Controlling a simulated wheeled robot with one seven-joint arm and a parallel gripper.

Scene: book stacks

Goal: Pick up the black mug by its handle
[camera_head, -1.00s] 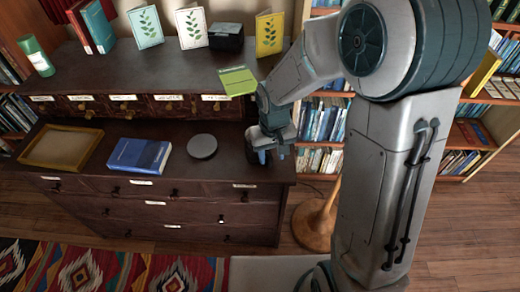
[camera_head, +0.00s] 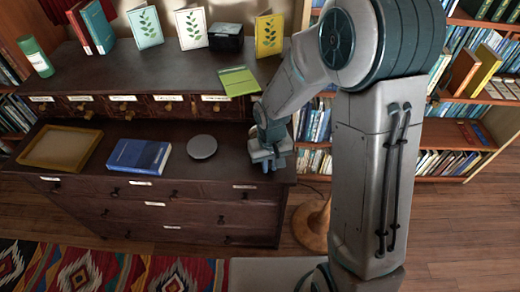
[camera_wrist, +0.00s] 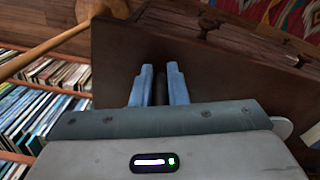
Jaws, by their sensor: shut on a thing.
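My gripper (camera_head: 272,166) is at the right end of the dark wooden cabinet's lower top (camera_head: 225,172), with its blue fingers pointing down at the surface. In the wrist view my gripper (camera_wrist: 160,75) has its two blue fingers close together on a narrow dark piece, which appears to be part of the black mug (camera_wrist: 160,90). The rest of the mug cannot be made out against the dark wood. In the head view the mug is hidden behind my gripper or lost in shadow.
A grey disc (camera_head: 202,146), a blue book (camera_head: 139,156) and a wooden tray (camera_head: 61,148) lie left of my gripper. A green card (camera_head: 239,81) overhangs the upper shelf above. A wooden stand (camera_head: 314,226) is right of the cabinet, before bookshelves.

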